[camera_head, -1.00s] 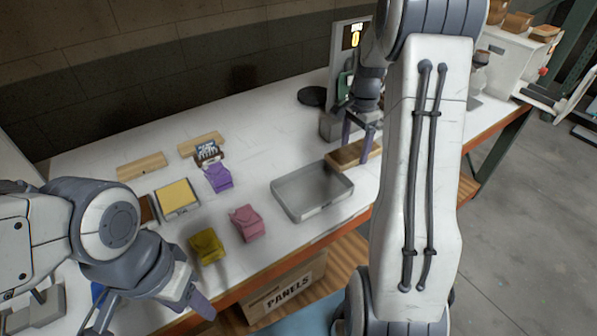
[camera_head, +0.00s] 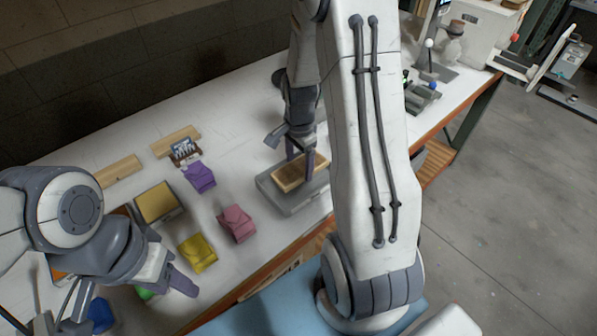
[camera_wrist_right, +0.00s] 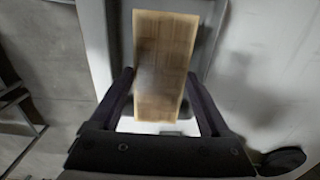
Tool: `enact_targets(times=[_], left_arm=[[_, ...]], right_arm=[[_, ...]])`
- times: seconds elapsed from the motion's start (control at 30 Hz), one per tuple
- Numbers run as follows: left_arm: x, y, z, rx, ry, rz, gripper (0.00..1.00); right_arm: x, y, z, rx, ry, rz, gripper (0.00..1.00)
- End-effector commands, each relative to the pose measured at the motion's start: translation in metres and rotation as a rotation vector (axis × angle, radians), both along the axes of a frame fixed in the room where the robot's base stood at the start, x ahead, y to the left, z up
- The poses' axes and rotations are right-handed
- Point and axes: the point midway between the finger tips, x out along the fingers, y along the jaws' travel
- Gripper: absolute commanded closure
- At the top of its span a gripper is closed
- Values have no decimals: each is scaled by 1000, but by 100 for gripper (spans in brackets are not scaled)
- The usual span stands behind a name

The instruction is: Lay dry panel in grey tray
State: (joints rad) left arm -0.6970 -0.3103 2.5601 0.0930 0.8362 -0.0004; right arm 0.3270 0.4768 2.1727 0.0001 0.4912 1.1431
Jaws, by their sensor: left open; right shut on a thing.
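A brown wooden-looking panel (camera_head: 297,174) is in my right gripper (camera_head: 301,152), which is shut on one end of it. The panel is over the shallow grey tray (camera_head: 284,207) and slightly tilted; I cannot tell whether it touches the tray. In the right wrist view the panel (camera_wrist_right: 163,62) sits between the two dark fingers, slightly blurred, with the grey tray's rim (camera_wrist_right: 97,40) beside it. My left gripper (camera_head: 130,298) is open and empty at the lower left, away from the tray.
Pink (camera_head: 236,223), yellow (camera_head: 197,252) and purple (camera_head: 199,177) items stand left of the tray. My right arm's large link hides the table just right of the tray.

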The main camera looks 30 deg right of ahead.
Motion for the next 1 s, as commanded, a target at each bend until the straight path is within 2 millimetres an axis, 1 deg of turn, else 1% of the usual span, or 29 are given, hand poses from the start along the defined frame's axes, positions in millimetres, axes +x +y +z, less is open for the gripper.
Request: enact_targets(times=[0.07,0.2,0.33,0.73,0.77,0.8,1.0], left_arm=[[0,0,1,0,0,0,50],[0,0,6,0,0,0,50],[0,0,9,0,0,0,50],[0,0,5,0,0,0,50],[0,0,6,0,0,0,50],[0,0,6,0,0,0,50],[0,0,7,0,0,0,50]], right_arm=[[-1,3,-4,1,2,1,79],[-3,4,-23,2,6,1,79],[-2,4,-39,2,4,1,79],[-1,3,-46,0,-1,1,79],[-1,3,-45,0,-1,1,12],[-1,3,-44,0,-1,1,0],[-1,3,-44,0,0,1,0]])
